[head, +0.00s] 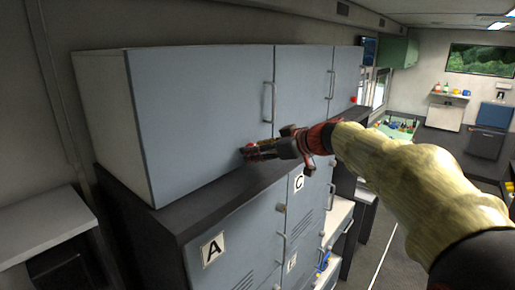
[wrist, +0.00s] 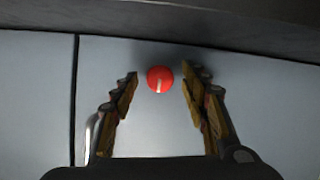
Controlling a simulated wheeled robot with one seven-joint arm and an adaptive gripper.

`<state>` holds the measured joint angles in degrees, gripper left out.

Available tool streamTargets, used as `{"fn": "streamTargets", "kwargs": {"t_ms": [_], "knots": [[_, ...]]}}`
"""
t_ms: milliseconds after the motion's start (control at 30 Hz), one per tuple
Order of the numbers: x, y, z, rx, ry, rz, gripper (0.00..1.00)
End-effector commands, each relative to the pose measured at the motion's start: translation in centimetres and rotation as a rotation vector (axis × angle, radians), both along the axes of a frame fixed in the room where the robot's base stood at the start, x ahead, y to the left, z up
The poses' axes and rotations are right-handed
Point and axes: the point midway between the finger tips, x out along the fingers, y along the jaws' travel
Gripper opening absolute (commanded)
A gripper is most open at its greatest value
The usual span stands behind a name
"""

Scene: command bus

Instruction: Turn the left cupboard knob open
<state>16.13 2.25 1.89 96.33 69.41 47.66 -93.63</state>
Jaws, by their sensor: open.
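The left cupboard door (head: 200,115) is a flat blue-grey panel and looks closed. In the wrist view a round red knob (wrist: 160,80) sits on the door face, with a short pale mark running nearly upright in the picture. My gripper (wrist: 159,76) is open, with one finger on each side of the knob and a gap on both sides. I cannot tell how far the fingertips are from the door. In the head view my gripper (head: 246,152) is at the door's lower right, and the knob there cannot be told apart from the fingers.
A vertical bar handle (head: 267,102) stands on the door's right edge above my gripper. A dark counter ledge (head: 190,215) runs just below. Lower cabinets with lettered labels (head: 213,249) are beneath. Another red knob (head: 353,99) is on the far right cupboard.

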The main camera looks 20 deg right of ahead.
Motion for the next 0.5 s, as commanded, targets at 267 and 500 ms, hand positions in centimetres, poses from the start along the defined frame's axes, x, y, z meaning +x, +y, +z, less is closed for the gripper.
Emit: {"fn": "streamTargets", "kwargs": {"t_ms": [267, 500], "knots": [[-0.02, -0.01, 0.00, 0.000, 0.000, 0.000, 0.35], [-0.02, -0.03, 0.00, 0.000, 0.000, 0.000, 0.22]]}}
